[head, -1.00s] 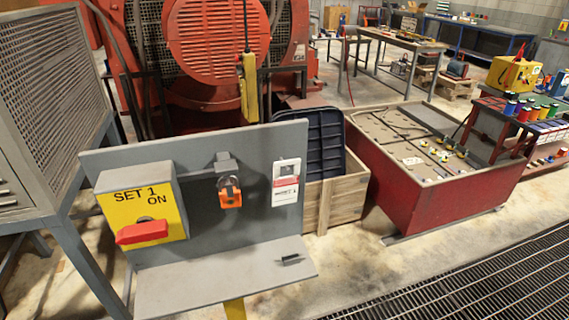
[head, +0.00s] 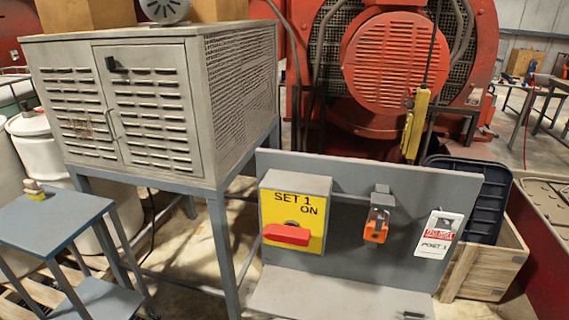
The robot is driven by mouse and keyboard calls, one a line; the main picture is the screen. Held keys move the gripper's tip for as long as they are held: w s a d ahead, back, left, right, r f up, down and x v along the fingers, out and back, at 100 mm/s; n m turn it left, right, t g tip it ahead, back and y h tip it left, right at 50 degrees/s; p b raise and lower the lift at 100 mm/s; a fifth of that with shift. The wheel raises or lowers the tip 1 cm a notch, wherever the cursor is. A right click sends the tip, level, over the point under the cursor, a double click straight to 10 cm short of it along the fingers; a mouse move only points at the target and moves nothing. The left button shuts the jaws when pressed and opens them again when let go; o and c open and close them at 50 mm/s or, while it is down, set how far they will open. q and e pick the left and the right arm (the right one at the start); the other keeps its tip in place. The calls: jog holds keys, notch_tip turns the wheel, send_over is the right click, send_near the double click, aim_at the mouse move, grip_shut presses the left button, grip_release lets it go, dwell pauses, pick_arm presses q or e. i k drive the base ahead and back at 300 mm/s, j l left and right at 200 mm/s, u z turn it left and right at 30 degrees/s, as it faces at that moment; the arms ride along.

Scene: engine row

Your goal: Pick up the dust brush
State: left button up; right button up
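I cannot make out a dust brush for certain in the head view. A small yellow and whitish object (head: 34,189) lies on the blue-grey top of a small stand (head: 45,222) at the far left; it is too small to identify. A small dark piece (head: 413,315) shows at the bottom edge on the grey ledge of the panel; what it is cannot be told. Neither of my grippers is in view.
A grey louvred cabinet (head: 150,105) on legs stands left of centre. A grey panel (head: 345,245) carries a yellow "SET 1 ON" switch box (head: 292,208) and an orange padlock (head: 376,228). A wooden crate (head: 485,262) stands right. White drums (head: 38,145) stand behind the stand.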

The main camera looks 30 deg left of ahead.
aim_at(33, 190)
jog(key=u, duration=2.6)
jog(key=z, duration=0.3)
jog(key=i+j+z, duration=0.1)
jog(key=z, duration=0.3)
jog(key=i+j+z, duration=0.1)
jog(key=j+z, duration=0.15)
jog(key=z, duration=0.15)
jog(key=j+z, duration=0.25)
jog(key=z, duration=0.2)
jog(key=i+j+z, duration=0.1)
jog(key=j+z, duration=0.2)
jog(key=j, duration=0.65)
jog(key=j+z, duration=0.3)
jog(key=j, duration=0.65)
jog(key=k+j+z, duration=0.15)
jog(key=j+z, duration=0.15)
jog(key=j, duration=0.65)
